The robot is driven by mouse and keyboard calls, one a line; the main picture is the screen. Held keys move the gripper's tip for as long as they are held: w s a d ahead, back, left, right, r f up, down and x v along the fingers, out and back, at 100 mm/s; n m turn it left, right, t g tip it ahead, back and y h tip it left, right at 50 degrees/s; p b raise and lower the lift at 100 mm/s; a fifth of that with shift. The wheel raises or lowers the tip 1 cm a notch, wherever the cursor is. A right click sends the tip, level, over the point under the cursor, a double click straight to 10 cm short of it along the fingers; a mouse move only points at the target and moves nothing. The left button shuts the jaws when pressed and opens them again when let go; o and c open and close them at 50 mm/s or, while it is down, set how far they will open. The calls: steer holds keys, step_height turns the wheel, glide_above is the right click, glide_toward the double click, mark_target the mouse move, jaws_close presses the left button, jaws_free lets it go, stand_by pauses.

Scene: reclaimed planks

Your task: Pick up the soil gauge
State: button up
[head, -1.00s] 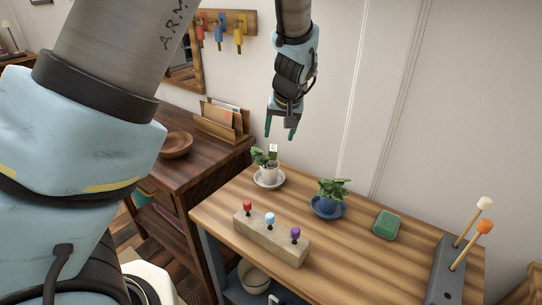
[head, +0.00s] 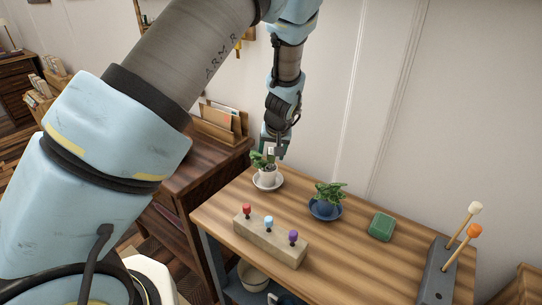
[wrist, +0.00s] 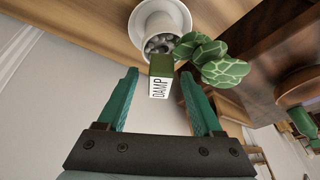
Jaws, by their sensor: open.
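The soil gauge (wrist: 160,78) is a small green block with a white face marked "DAMP". It stands in the white pot (wrist: 160,32) beside a leafy plant (wrist: 212,62). In the head view the gauge's white face (head: 271,150) shows at the top of the white pot (head: 267,176), partly behind my gripper. My gripper (wrist: 155,88) is open, and its green fingers lie on either side of the gauge in the wrist view, apart from it. In the head view my gripper (head: 273,150) is right above the plant.
The white pot stands on a saucer on the wooden table (head: 330,250). A blue pot (head: 325,208) stands to its right, and a green box (head: 381,227) is further right. A wooden block with coloured knobs (head: 270,241) lies in front. Bare tabletop lies between them.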

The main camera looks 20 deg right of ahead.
steer(key=shift+c, duration=0.4)
jaws_close()
steer(key=shift+r, duration=0.1)
